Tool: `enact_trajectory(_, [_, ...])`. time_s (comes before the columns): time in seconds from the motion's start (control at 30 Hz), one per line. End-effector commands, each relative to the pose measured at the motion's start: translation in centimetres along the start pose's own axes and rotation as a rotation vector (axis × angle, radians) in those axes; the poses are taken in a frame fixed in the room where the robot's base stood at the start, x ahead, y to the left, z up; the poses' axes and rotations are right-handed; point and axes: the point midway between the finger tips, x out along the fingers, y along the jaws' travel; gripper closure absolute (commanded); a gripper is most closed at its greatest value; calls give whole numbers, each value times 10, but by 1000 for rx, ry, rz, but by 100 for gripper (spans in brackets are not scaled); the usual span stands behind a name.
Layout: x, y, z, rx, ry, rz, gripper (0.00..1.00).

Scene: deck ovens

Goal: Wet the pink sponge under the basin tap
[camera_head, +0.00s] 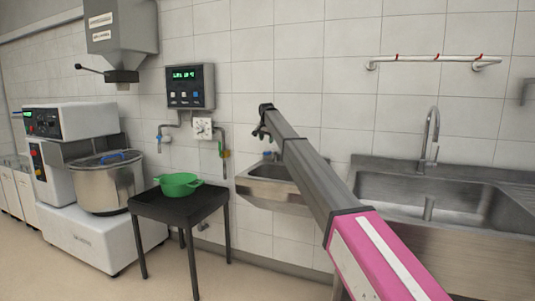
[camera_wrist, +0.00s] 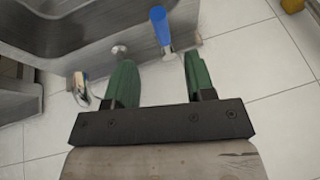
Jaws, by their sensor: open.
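My gripper (camera_head: 262,133) is at the far end of my arm, in front of the wall above the small steel basin (camera_head: 262,189). In the wrist view my gripper (camera_wrist: 159,58) is open, its two green fingers apart with nothing between them. A blue tap lever (camera_wrist: 160,25) lies just beyond the fingertips, roughly in line with the gap. The basin (camera_wrist: 75,38) fills the upper left there. In the head view a small blue part (camera_head: 268,155) shows at the basin's back edge, below my gripper. I see no pink sponge in either view; my arm hides part of the basin.
A large sink (camera_head: 440,200) with a tall tap (camera_head: 431,140) stands at right. A black table (camera_head: 170,207) with a green colander (camera_head: 180,184) stands left of the basin. A mixer (camera_head: 75,150) is farther left. A control panel (camera_head: 190,86) and pipes are on the wall.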

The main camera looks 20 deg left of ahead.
Motion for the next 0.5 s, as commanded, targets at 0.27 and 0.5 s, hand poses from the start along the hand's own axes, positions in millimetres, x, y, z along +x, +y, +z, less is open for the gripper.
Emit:
enact_trajectory(0.27, [38, 0, -1, 0, -1, 1, 51])
enact_trajectory(0.5, [80, 0, -1, 0, -1, 0, 51])
